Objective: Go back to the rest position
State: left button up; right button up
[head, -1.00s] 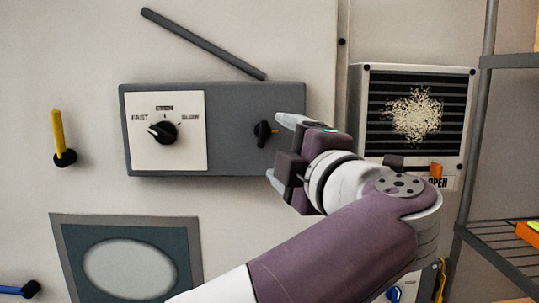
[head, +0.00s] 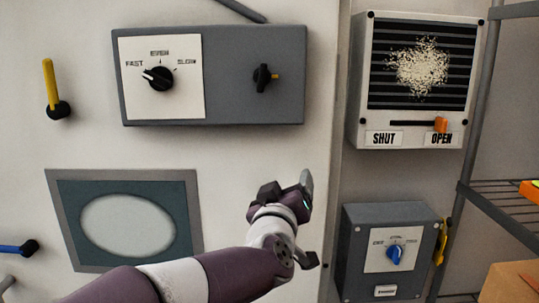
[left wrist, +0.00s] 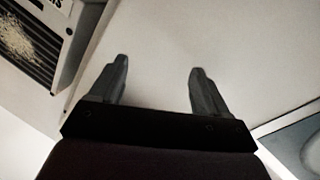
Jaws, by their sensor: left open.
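My left gripper (head: 306,215) is open and empty in the head view, in front of the pale oven wall, below and to the right of the grey control box (head: 220,110). Its two fingers are spread apart in the left wrist view (left wrist: 155,82), with nothing between them. It touches none of the knobs. My right gripper is in neither view.
The control box has a FAST/SLOW dial (head: 159,79) and a small black knob (head: 262,77). A vent (head: 383,62) has its orange slider (head: 441,125) at OPEN. Below it is a box with a blue knob (head: 396,253). A wire rack (head: 500,197) stands at right.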

pick_arm(q)
jog(key=s+a+f+m+g, duration=0.1)
jog(key=s+a+f+g, duration=0.2)
jog(key=f, duration=0.5)
jog(key=s+a+f+m+g+y+b, duration=0.1)
jog(key=a+f+g, duration=0.2)
jog(key=a+f, duration=0.35)
jog(key=s+a+f+m+g, duration=0.1)
jog(key=s+a+f+g, duration=0.15)
jog(key=f, duration=0.75)
jog(key=s+a+f+g+y, duration=0.1)
jog(key=s+a+f+g, duration=0.3)
jog(key=s, duration=0.5)
jog(key=s+a+f+g+y, duration=0.1)
jog(key=s+a+f+g, duration=0.3)
jog(key=s+f, duration=0.5)
jog(key=a+b, duration=0.1)
jog(key=a, duration=0.1)
jog(key=shift+a+y, duration=0.3)
jog(key=shift+y, duration=0.1)
